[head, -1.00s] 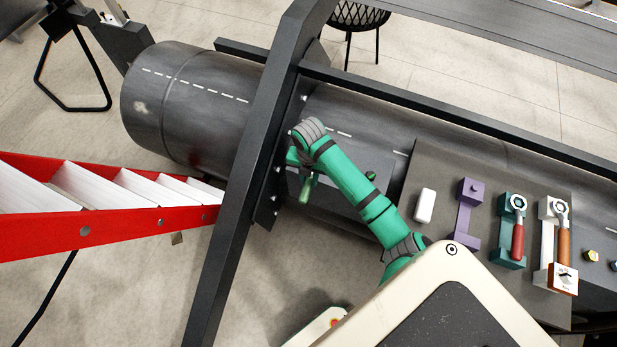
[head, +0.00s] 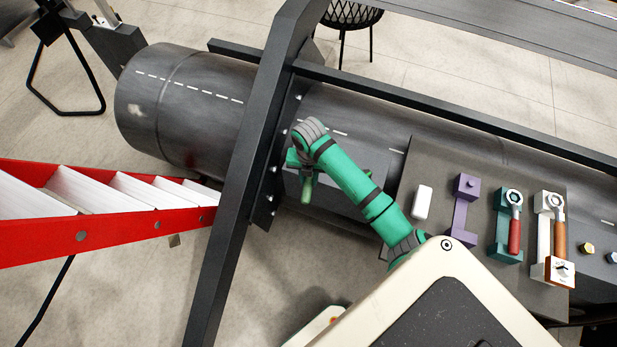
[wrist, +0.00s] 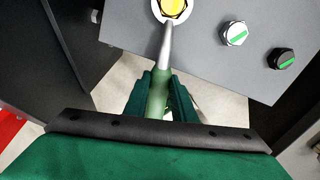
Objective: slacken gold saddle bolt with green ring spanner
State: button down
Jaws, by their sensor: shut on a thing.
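In the wrist view my gripper (wrist: 163,82) is shut on the green handle of the ring spanner (wrist: 158,92). The spanner's bare metal shank runs up and away from the jaws to the gold bolt (wrist: 173,6) at the top edge. The ring end looks to be at or around the bolt, but the frame cuts it off and I cannot tell how it is seated. In the head view the green handle (head: 307,190) hangs below my gripper (head: 303,165), beside the dark frame. The bolt is hidden there.
On the grey plate are a white bolt with a green mark (wrist: 234,33) and a black bolt with a green mark (wrist: 281,59). A dark upright beam (head: 247,150) stands close left of my gripper. A tool board (head: 440,150) holds purple, teal and white holders. A red ladder (head: 100,235) lies left.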

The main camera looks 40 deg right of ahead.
jog(key=shift+s+d, duration=0.15)
jog(key=shift+d, duration=0.1)
jog(key=shift+s+d+n, duration=0.15)
jog(key=shift+n, duration=0.35)
jog(key=shift+s+d, duration=0.1)
dwell(0.3)
jog(key=shift+w+a+m, duration=0.3)
jog(key=shift+a, duration=0.05)
jog(key=shift+r, duration=0.15)
jog(key=shift+r, duration=2.25)
